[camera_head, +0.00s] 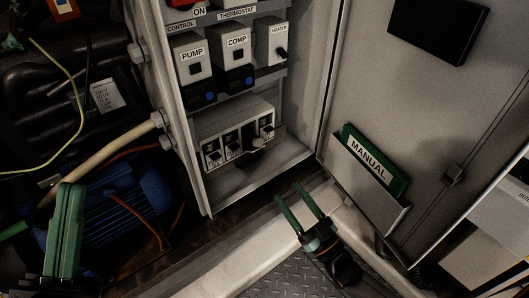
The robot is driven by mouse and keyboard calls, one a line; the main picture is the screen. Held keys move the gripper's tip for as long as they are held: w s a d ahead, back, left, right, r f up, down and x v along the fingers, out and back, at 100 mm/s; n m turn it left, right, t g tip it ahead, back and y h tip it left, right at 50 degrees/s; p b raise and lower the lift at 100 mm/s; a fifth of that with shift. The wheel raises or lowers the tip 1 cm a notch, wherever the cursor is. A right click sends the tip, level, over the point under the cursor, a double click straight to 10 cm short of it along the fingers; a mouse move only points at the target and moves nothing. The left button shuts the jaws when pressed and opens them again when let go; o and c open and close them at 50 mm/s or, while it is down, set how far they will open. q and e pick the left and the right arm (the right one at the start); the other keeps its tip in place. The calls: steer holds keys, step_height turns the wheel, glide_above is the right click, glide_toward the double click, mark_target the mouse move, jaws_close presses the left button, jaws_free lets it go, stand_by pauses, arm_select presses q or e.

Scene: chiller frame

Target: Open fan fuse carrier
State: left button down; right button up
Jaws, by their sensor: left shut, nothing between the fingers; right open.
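A light fuse block (236,122) sits at the bottom of the open control cabinet, with small fuse carriers (213,157) along its front. Their labels are too small to read, so I cannot tell which is the fan carrier. A pale piece (258,143) sticks out near the block's right end; whether it is an open carrier is unclear. My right gripper (300,203) is open and empty, its two green fingers pointing up below the cabinet's lower edge, apart from the block. My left gripper (70,192) is shut and empty at the lower left, in front of a blue motor.
PUMP (193,58), COMP (236,42) and HEATER (271,42) modules sit above the block. The cabinet door (425,100) stands open at right with a green MANUAL (368,160) in its pocket. A blue motor (125,210) and pale cable (115,150) are left.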

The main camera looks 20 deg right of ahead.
mark_target(261, 155)
steer(key=b+x, duration=0.1)
steer(key=x, duration=1.1)
steer(key=shift+s+r+b, duration=0.1)
steer(key=shift+b, duration=0.2)
arm_select(q)
steer(key=shift+w+f, duration=0.1)
steer(key=shift+f, duration=0.8)
arm_select(e)
steer(key=shift+c, duration=0.3)
jaws_close()
steer(key=r+p, duration=0.1)
steer(key=p, duration=0.2)
steer(key=shift+g+p, duration=0.3)
steer(key=shift+g, duration=0.1)
arm_select(q)
steer(key=w+a+f+n+g+y+p, duration=0.2)
steer(key=w+f+n+g+y, duration=0.1)
steer(key=w+f+n+y, duration=0.55)
arm_select(e)
steer(key=shift+g+h+p, duration=0.3)
steer(key=shift+g+p, duration=0.1)
steer(key=shift+p, duration=0.05)
arm_select(q)
steer(key=s+f+g+y, duration=0.3)
steer(key=f+g, duration=0.3)
steer(key=f, duration=1.1)
steer(key=shift+s+n+p, duration=0.4)
steer(key=shift+n+p, duration=0.05)
